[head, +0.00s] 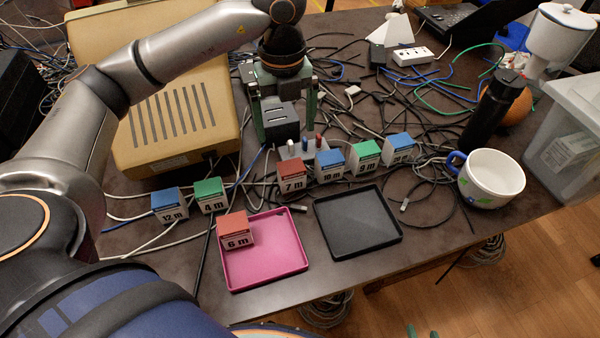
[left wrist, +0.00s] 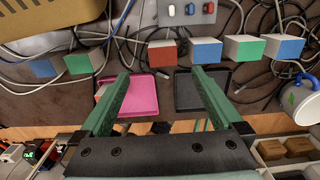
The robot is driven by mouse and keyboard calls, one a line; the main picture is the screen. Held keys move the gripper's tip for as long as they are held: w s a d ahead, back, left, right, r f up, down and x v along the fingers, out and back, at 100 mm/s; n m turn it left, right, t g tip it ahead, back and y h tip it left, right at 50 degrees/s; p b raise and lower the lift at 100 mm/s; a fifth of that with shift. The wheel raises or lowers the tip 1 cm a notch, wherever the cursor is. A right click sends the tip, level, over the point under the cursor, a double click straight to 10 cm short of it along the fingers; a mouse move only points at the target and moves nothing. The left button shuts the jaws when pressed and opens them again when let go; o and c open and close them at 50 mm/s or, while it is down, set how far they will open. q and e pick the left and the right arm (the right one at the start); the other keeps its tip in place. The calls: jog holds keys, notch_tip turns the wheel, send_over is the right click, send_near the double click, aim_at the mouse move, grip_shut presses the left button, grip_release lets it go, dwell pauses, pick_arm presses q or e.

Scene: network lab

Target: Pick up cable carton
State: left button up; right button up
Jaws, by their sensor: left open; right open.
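Small labelled cable cartons stand on the table in the head view: blue "12 m" (head: 169,204), green "4 m" (head: 211,195), red "7 m" (head: 292,177), blue "10 m" (head: 331,164), green "9 m" (head: 364,159) and another blue one (head: 399,149) with an unclear label. A red "6 m" carton (head: 236,231) sits in the pink tray (head: 283,263). My left gripper (head: 284,128) is open and empty, pointing down behind the "7 m" carton (left wrist: 162,53); its fingers show in the left wrist view (left wrist: 161,74).
A black tray (head: 358,220) lies empty right of the pink one. A small grey box with coloured knobs (head: 305,147) stands behind the cartons. A beige case (head: 175,110), loose cables, a white mug (head: 491,178) and a clear bin (head: 565,140) crowd the table.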

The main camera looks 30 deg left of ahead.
aim_at(291, 166)
pick_arm(q)
notch_tip(291, 166, down, 7)
jog(key=shift+w+d+f+b, duration=0.1)
jog(key=shift+b, duration=0.25)
jog(key=shift+d+f, duration=0.15)
jog(key=shift+f, duration=1.2)
jog(key=shift+d+f, duration=0.15)
jog(key=shift+f, duration=1.15)
jog(key=shift+c, duration=0.2)
jog(key=c, duration=1.5)
jog(key=shift+o, duration=0.2)
jog(key=shift+r, duration=0.1)
